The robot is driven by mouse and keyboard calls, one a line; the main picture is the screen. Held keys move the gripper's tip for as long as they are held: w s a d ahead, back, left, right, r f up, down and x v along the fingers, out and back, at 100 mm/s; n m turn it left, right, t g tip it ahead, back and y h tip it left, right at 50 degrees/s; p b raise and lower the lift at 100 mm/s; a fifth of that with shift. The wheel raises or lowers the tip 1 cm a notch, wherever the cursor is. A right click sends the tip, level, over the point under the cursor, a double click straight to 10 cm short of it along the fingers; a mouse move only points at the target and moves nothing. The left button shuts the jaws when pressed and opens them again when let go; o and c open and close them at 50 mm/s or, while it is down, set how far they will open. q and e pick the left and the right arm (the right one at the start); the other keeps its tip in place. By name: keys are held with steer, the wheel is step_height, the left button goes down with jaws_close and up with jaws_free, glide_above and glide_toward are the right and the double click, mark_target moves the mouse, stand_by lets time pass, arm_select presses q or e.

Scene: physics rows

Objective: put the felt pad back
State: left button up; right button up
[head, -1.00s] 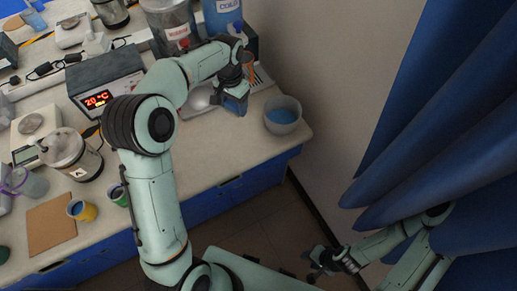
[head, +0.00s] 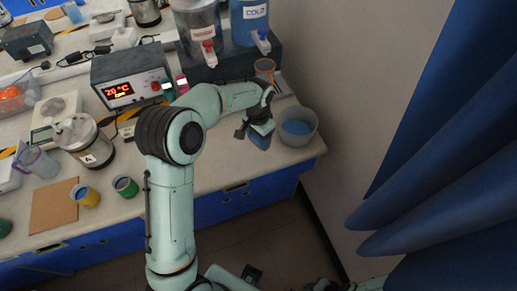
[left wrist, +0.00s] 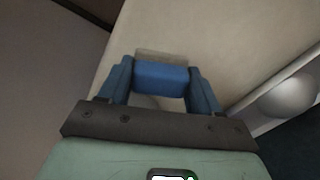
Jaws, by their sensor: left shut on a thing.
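My left gripper (head: 260,138) is shut on a small blue block with a grey-beige strip along its far side, which I take to be the felt pad (left wrist: 160,78). In the left wrist view the pad sits between the two blue fingers. In the head view the gripper and arm largely hide it. The gripper is above the counter's right end, just left of the bowl with blue contents (head: 298,140). My right gripper (head: 322,286) only just shows at the bottom edge, and its fingers cannot be made out.
Two dispensers, one labelled COLD (head: 249,22), stand on a dark stand behind the gripper. A temperature box (head: 130,75), yellow cup (head: 86,196), green cup (head: 126,187) and brown board (head: 54,205) are leftward. A wall and blue curtain (head: 430,130) close the right side.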

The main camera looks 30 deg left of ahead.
mark_target(258, 153)
arm_select(q)
steer(key=shift+f, duration=3.2)
steer(key=shift+f, duration=0.15)
steer(key=o, duration=1)
